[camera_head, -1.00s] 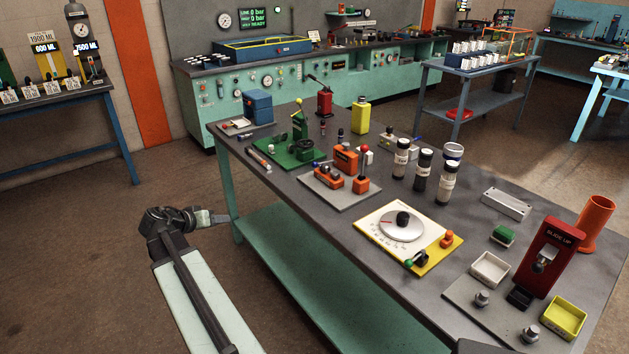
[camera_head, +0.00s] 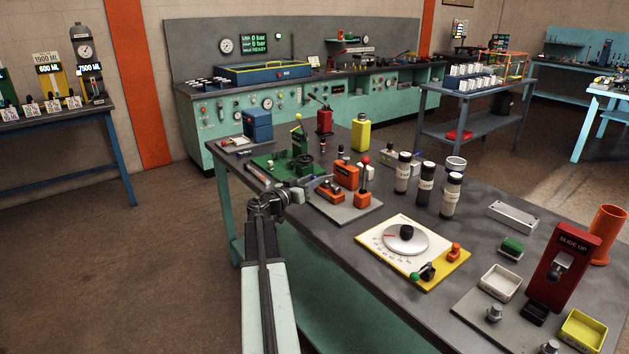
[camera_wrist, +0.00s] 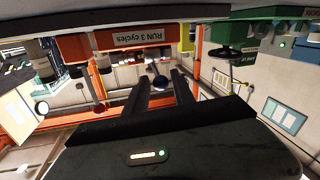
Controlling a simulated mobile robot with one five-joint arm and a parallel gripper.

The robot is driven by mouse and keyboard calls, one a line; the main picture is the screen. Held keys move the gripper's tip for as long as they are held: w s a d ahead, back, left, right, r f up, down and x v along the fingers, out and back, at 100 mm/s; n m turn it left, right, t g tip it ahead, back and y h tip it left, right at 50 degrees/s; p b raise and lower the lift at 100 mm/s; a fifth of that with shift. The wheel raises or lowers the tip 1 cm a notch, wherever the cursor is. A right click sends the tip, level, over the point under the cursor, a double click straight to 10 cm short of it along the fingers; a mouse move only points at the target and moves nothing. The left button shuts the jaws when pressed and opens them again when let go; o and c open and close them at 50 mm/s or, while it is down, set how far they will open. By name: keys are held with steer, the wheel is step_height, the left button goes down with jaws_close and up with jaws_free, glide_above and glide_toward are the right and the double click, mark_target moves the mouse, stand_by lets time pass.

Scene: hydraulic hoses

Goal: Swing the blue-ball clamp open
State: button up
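The clamp is a low orange body (camera_head: 330,190) on a grey plate (camera_head: 345,212) near the bench's left edge. Its blue ball (camera_wrist: 160,82) shows in the wrist view between and just beyond my fingertips. I cannot tell whether they touch it. In the head view the ball is hard to make out beside my gripper (camera_head: 303,188), which reaches in from the left at about the plate's height. The wrist view is upside down and shows the two dark fingers of my gripper (camera_wrist: 160,77) apart, with a gap between them.
An orange block (camera_head: 346,174) labelled "RUN 3 cycles" stands behind the clamp. A red-knobbed lever (camera_head: 364,178) stands right of it. A green device (camera_head: 300,145) is behind left. A dial board (camera_head: 405,240) lies nearer right. Floor left of the bench is clear.

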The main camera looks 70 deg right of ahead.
steer(key=shift+x, duration=0.8)
jaws_close()
steer(key=shift+a, duration=0.1)
stand_by(0.7)
